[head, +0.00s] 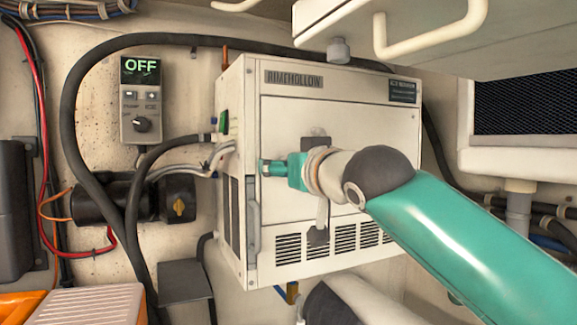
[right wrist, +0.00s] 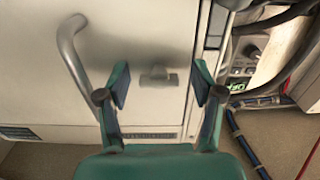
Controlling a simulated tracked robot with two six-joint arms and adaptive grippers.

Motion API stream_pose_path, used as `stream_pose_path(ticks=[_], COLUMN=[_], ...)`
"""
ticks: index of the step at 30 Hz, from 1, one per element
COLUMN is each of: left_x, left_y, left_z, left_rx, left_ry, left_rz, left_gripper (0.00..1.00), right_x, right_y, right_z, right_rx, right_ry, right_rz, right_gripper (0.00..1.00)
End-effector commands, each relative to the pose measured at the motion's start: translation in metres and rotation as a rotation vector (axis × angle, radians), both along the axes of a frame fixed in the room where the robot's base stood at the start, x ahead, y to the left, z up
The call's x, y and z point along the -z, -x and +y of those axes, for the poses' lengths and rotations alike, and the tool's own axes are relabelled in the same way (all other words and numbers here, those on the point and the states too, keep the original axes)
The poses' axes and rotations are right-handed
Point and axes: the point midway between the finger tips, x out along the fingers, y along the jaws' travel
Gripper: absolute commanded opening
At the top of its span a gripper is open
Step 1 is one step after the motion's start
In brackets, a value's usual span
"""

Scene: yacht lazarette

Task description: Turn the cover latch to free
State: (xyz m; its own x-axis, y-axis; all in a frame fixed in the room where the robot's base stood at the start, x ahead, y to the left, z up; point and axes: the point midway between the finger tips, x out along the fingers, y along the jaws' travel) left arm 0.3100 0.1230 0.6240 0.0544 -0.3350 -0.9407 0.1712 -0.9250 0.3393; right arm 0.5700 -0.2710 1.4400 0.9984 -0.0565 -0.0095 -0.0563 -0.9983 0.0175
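The cover latch (right wrist: 157,77) is a small grey tab on a plate on the pale front panel of the Rimehollow unit (head: 350,105). In the right wrist view it lies between the two fingers of my right gripper (right wrist: 160,84), with visible gaps on both sides. The fingers are open and hold nothing; how far their tips are from the panel is unclear. In the head view my right gripper (head: 272,168) is in front of the unit's left half and hides the latch. My left gripper is not in view.
A bar handle (right wrist: 75,50) stands out from the panel close to the gripper. Left of the unit are hoses (head: 68,120) and a control box (head: 143,100) showing OFF. A shelf with a white handle (head: 430,40) overhangs at upper right.

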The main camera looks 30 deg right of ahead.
Motion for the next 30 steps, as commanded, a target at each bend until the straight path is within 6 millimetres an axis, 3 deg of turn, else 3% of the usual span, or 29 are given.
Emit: stream_pose_path(ticks=[11, 24, 30], left_x=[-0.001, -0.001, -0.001], left_y=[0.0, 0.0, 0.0], left_z=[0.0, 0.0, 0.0], left_rx=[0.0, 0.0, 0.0], left_ry=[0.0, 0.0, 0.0], left_rz=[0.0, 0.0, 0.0], left_gripper=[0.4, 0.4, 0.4], right_x=[-0.004, -0.003, -0.002], right_y=[0.01, 0.091, 0.115], right_z=[0.0, 0.005, 0.007], right_rx=[0.0, -0.004, -0.003], right_ry=[-0.003, -0.003, -0.001], right_rz=[-0.007, -0.008, -0.005], right_gripper=[0.67, 0.67, 0.67])
